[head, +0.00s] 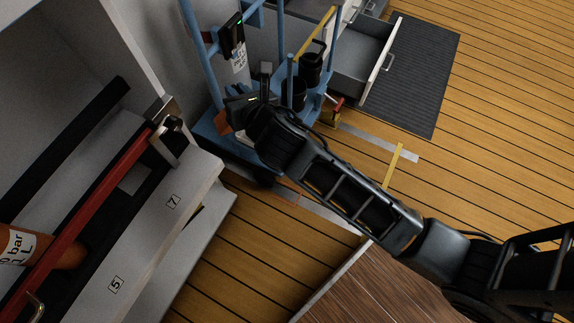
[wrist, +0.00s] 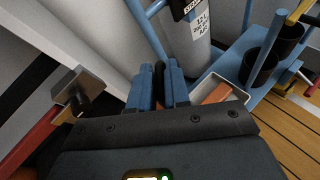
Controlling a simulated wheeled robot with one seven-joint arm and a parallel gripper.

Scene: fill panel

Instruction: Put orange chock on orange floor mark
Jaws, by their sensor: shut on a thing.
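My gripper (head: 243,108) is beside the blue trolley, near the foot of the grey cylinder. In the wrist view its blue fingers (wrist: 158,84) are closed on a narrow dark piece. In the head view the orange chock (head: 224,122) shows right against the gripper's left side; most of it is hidden, and its join to the dark piece cannot be seen. The orange floor mark (head: 285,196) is a short strip on the planks, below the trolley in the head view and partly covered by my arm.
The blue trolley (head: 232,146) carries the cylinder (wrist: 187,42), black pots (head: 311,68) and a pale tray with an orange piece (wrist: 217,94). A white cabinet with a red bar (head: 95,203) stands left. An open drawer (head: 362,65) juts out above a grey mat (head: 418,70). Plank floor is clear at right.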

